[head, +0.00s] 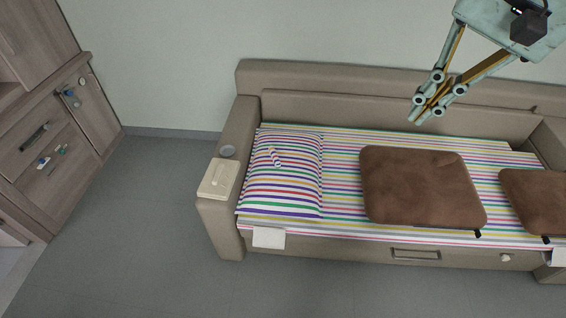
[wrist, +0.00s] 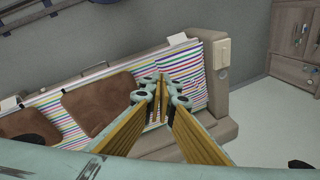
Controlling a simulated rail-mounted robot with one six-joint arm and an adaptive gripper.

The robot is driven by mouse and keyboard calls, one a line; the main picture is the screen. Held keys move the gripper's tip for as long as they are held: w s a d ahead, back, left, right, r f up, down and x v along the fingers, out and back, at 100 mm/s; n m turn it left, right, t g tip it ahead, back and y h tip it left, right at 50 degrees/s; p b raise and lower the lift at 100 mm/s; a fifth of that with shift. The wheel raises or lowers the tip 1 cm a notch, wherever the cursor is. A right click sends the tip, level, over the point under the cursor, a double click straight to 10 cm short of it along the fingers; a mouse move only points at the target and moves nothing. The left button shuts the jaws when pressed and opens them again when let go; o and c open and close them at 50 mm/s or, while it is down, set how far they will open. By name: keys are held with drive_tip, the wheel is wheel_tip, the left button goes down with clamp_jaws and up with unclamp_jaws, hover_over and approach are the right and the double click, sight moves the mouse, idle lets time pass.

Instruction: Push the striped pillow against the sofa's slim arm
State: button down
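The striped pillow (head: 290,185) lies flat at the left end of the sofa (head: 330,78), on a sheet with similar stripes, close beside the left arm (head: 240,125). Any small gap there is hard to tell. In the wrist view the pillow (wrist: 182,64) is partly behind my fingers. The sofa's right arm (head: 550,135) is cut off by the frame edge; I cannot tell which arm is the slimmer. My gripper (head: 424,112) is above the sofa's back half, right of the pillow and apart from it. Its fingers meet or nearly meet at the tips, with nothing held.
A small striped roll (head: 275,157) lies on the pillow. Two brown cushions (head: 420,187) (head: 535,200) lie on the sheet to the right. A pale box (head: 219,179) and a grey round piece (head: 227,151) sit on the left arm. A cabinet (head: 50,140) stands at left, with free floor between.

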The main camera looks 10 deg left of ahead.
drive_tip(key=s+d+n+t+h, duration=0.1)
drive_tip(key=s+d, duration=0.3)
drive_tip(key=s, duration=0.5)
drive_tip(key=s+d+n+t+h, duration=0.1)
drive_tip(key=s+d, duration=0.3)
drive_tip(key=s, duration=0.6)
drive_tip(key=shift+s+r+n+h, duration=0.2)
drive_tip(key=shift+n+h, duration=0.1)
drive_tip(key=shift+n, duration=0.4)
drive_tip(key=shift+d, duration=0.1)
